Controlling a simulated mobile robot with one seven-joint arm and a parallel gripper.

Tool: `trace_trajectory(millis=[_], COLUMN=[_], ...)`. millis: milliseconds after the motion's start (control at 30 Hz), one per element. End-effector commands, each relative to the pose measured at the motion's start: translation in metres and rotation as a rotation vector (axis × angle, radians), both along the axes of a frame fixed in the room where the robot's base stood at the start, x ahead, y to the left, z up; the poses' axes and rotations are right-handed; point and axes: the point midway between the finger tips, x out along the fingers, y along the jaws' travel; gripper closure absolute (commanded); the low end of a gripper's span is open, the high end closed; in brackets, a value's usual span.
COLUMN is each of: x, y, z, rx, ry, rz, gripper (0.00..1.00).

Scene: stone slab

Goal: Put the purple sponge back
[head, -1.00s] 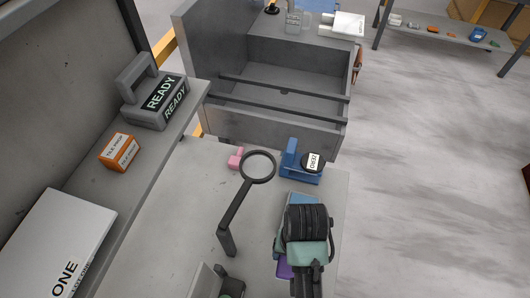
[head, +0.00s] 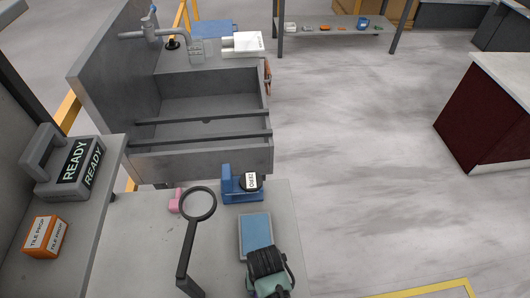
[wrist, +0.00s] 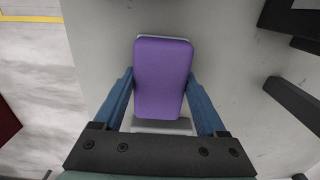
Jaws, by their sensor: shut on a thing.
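The purple sponge (wrist: 163,78) lies between the two blue fingers of my gripper (wrist: 160,80) in the wrist view, and the fingers are shut on its sides. A light grey edge (wrist: 160,126) shows below and above the sponge, beneath it. In the head view, the dark body of my gripper (head: 268,264) is over the front right of the slab, and it hides the sponge and its own fingertips. A grey-rimmed flat piece with a blue face (head: 255,236) lies just beyond it. I cannot tell whether the sponge touches the surface.
A magnifier on a stand (head: 187,235) is to the left, with a pink block (head: 175,200) beyond it. A blue tape holder (head: 241,184) stands near the slab's far edge. A grey sink (head: 200,130) is behind. Open floor lies to the right.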

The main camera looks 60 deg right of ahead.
Motion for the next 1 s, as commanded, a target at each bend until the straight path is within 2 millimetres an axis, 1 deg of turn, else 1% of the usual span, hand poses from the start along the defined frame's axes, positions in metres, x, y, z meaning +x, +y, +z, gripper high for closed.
trace_trajectory(millis=[133,267,300,367,400,633,767,867,1000], x=[0.0,0.0,0.0,0.0,0.0,0.0,0.001,0.001,0.002], y=[0.0,0.0,0.0,0.0,0.0,0.0,0.0,-0.001,-0.001], z=[0.0,-0.004,-0.003,-0.003,-0.003,-0.002,0.005,0.017,0.044], rx=[0.0,0.0,-0.001,0.0,0.0,0.0,-0.001,-0.002,-0.003], ry=[0.0,0.0,-0.001,0.0,0.0,0.0,-0.002,-0.003,-0.005], rz=[0.001,0.001,0.001,0.001,0.001,0.001,0.001,0.001,0.002], gripper=[0.78,0.78,0.19,0.08,0.01,0.0,0.0,0.0,0.0])
